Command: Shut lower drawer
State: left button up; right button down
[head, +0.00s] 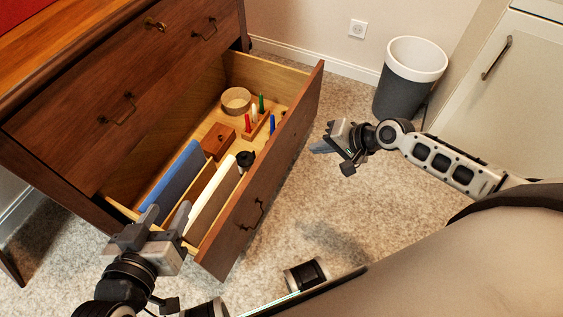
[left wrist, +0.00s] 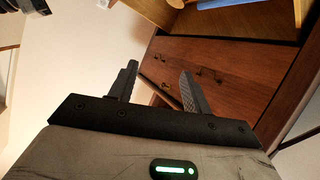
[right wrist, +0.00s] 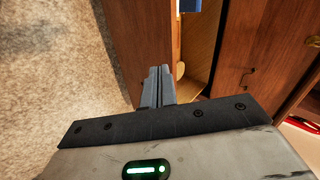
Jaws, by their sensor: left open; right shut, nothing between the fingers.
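The lower drawer (head: 262,187) of the dark wooden hutch is pulled far out in the head view. Its front panel has a dark bail handle. My left gripper (head: 167,216) is open, with its fingers near the drawer's near left corner; I cannot tell if they touch it. It also shows in the left wrist view (left wrist: 158,82), with nothing between its fingers. My right gripper (head: 323,147) is shut and empty, out in front of the drawer front's far end. In the right wrist view its fingers (right wrist: 157,84) point toward the drawer front (right wrist: 143,40).
The drawer holds blue and white boards, a small wooden box (head: 218,141), a round bowl (head: 236,101) and several coloured pegs. Above are closed drawers (head: 118,108). A grey bin (head: 408,78) and a white cabinet (head: 500,95) stand right. Carpet (head: 330,215) before the drawer is clear.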

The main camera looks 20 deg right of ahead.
jog(key=w+d+f+m+b, duration=0.1)
jog(key=w+d+f+m, duration=0.1)
jog(key=b, duration=0.5)
send_near(274, 145)
jog(key=x, duration=0.5)
jog(key=shift+d+f, duration=0.1)
jog(key=shift+f, duration=0.3)
pick_arm(q)
jog(key=shift+s+d+n+t+h, duration=0.25)
jog(key=shift+d+n+t+h, duration=0.05)
jog(key=shift+d+t+h, duration=0.55)
pick_arm(e)
jog(key=shift+w+a, duration=0.25)
jog(key=shift+r, duration=0.1)
